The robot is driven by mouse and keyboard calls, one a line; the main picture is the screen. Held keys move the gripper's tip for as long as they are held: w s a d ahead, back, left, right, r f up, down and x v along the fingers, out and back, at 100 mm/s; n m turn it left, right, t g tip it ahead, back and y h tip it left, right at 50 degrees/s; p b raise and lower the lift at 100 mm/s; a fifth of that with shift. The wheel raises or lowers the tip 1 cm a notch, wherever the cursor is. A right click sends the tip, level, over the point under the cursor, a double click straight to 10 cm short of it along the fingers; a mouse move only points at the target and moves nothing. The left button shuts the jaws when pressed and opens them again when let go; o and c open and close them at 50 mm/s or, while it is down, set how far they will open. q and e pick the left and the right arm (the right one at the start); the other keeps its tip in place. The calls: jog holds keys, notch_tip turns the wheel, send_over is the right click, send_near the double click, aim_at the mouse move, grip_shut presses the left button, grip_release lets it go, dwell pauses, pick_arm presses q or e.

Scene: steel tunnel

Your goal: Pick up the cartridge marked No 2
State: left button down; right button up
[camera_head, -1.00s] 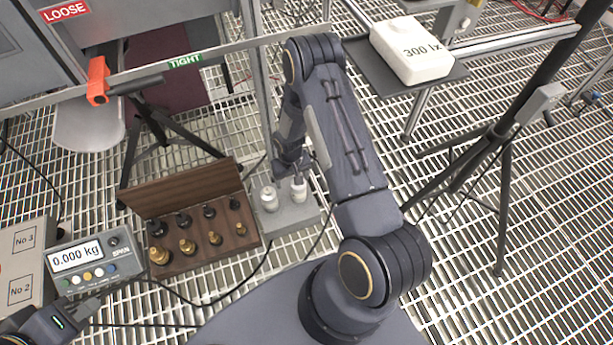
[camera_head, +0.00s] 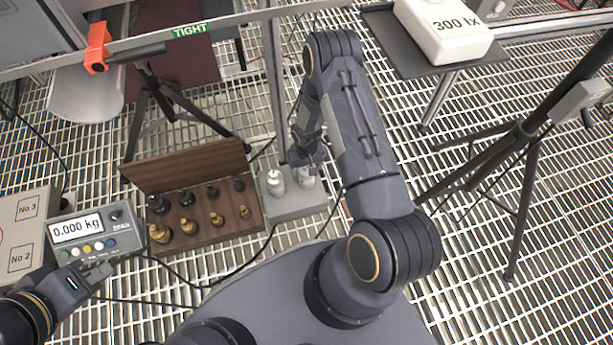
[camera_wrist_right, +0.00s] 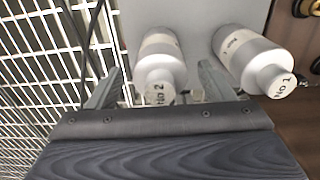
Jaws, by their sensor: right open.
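The cartridge marked No 2 (camera_wrist_right: 160,68) is a pale grey cylinder standing in a grey block (camera_head: 292,208). In the wrist view it lies between the two fingers of my right gripper (camera_wrist_right: 160,88), with no clear grip on it. The gripper is open. In the head view the No 2 cartridge (camera_head: 306,178) is the right one of two, partly hidden under my right gripper (camera_head: 305,160).
An open wooden case (camera_head: 205,218) with several brass and dark weights stands left of the block. A scale display (camera_head: 95,235) reads 0.000 kg. A box (camera_head: 25,235) with No 3 and No 2 labels is at far left. A black tripod (camera_head: 520,150) stands right.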

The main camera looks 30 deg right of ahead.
jog(key=shift+r, duration=0.1)
grip_shut()
dwell(0.3)
